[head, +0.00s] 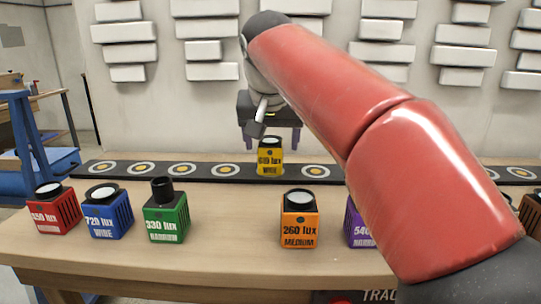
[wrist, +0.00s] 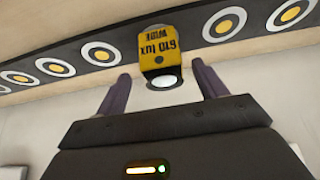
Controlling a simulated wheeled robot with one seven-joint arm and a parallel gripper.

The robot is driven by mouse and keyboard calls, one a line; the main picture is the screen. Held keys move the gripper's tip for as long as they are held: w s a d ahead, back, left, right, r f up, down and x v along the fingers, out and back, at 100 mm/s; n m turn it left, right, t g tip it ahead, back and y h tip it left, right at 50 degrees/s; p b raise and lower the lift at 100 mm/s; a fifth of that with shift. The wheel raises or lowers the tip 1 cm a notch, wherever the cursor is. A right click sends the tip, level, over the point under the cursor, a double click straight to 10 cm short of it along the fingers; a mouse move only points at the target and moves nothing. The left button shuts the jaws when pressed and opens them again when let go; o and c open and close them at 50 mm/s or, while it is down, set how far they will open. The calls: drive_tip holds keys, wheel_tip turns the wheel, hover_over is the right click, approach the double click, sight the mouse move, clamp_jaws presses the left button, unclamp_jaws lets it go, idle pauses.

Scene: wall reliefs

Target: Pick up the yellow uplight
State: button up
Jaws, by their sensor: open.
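The yellow uplight (head: 270,160) stands on the black strip at the back of the table, with a light round lens on top. Its label reads 610 lux wide in the wrist view (wrist: 164,50), where it appears upside down. My gripper (head: 271,142) is above it with the fingers pointing down. In the wrist view my gripper (wrist: 162,80) is open, with one purple finger on each side of the uplight's lens end. The fingers look apart from the uplight, and the space between them is empty near the palm.
Red (head: 56,208), blue (head: 108,211), green (head: 167,211) and orange (head: 299,219) uplights stand in a front row. A purple one (head: 358,226) is partly hidden by my arm. The black strip (head: 222,171) has several ringed targets. White wall blocks (head: 204,51) hang behind.

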sight(270, 152)
drive_tip(key=x, duration=0.5)
drive_tip(key=shift+w+a, duration=0.15)
drive_tip(key=shift+w, duration=0.15)
drive_tip(key=shift+c, duration=0.3)
drive_tip(key=c, duration=1.1)
